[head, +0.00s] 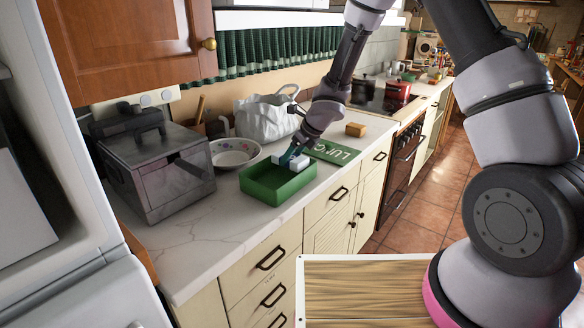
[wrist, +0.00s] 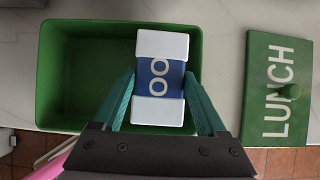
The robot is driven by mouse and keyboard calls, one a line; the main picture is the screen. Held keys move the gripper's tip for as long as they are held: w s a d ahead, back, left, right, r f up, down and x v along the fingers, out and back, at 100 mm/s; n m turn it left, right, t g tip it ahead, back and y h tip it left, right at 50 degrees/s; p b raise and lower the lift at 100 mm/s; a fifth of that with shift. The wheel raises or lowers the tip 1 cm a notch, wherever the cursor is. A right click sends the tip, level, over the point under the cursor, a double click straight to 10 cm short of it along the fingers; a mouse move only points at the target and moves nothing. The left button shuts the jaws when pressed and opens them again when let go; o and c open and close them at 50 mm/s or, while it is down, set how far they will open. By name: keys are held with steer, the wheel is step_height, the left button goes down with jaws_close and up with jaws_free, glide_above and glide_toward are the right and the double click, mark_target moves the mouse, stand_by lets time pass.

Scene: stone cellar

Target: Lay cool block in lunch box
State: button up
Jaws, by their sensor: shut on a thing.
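The cool block (wrist: 160,46), white with a blue band and white lettering, is between the teal fingers of my gripper (wrist: 160,82), which is shut on it. In the wrist view it lies within the outline of the open green lunch box (wrist: 85,127), toward the right end. The left part of the box is empty. In the head view the block (head: 299,162) shows white at the box's (head: 279,192) far right end, partly hidden by my gripper (head: 290,156). I cannot tell whether it touches the box floor.
The green LUNCH lid (wrist: 268,130) with a knob lies flat right of the box. Bare counter lies in front (head: 220,222).

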steer(key=shift+f, duration=2)
steer(key=o, duration=1.3)
steer(key=shift+f, duration=0.1)
